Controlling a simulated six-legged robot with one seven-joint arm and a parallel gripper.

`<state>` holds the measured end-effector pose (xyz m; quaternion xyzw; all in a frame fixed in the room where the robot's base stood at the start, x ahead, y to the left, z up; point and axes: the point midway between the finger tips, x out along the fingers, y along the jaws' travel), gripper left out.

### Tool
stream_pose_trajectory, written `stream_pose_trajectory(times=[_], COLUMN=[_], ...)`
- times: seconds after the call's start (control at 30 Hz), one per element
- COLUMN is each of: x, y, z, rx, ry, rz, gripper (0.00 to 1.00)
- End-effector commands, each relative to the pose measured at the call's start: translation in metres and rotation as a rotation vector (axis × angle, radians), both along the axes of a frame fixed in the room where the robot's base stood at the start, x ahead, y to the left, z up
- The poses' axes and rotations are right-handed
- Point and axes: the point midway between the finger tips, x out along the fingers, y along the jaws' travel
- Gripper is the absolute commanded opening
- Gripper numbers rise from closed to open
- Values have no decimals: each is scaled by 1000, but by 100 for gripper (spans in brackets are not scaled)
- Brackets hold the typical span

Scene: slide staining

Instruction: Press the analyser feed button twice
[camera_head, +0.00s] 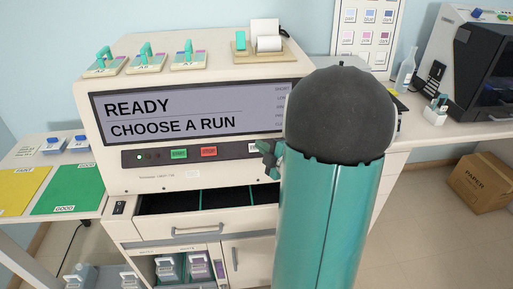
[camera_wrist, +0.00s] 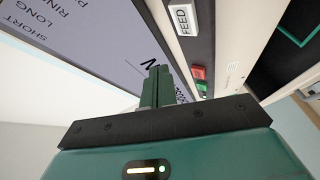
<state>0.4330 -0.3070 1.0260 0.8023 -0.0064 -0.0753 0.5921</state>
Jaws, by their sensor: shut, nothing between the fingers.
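The analyser (camera_head: 120,175) is a cream machine with a wide screen (camera_head: 190,110) reading "READY" and "CHOOSE A RUN". The white feed button (camera_head: 252,148) is at the right of the dark strip under the screen, partly hidden by my arm and gripper. In the wrist view the feed button (camera_wrist: 184,19) is clear, with "FEED" on its face. My gripper (camera_head: 267,147) is shut and empty, in front of the strip near the feed button. In the wrist view its fingertips (camera_wrist: 159,69) are apart from the button in the picture, and I see no contact.
A green button (camera_head: 179,154) and a red button (camera_head: 209,151) share the strip. An open drawer (camera_head: 195,232) juts out below. A cardboard box (camera_head: 480,182) is on the floor at right.

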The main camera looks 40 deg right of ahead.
Motion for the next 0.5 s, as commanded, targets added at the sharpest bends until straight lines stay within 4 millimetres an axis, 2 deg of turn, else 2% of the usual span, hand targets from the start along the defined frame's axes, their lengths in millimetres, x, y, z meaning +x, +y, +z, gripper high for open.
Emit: stream_pose_trajectory(times=[0.5], x=[0], y=[0], z=[1], rx=[23], ry=[-1], rz=[2], gripper=[0])
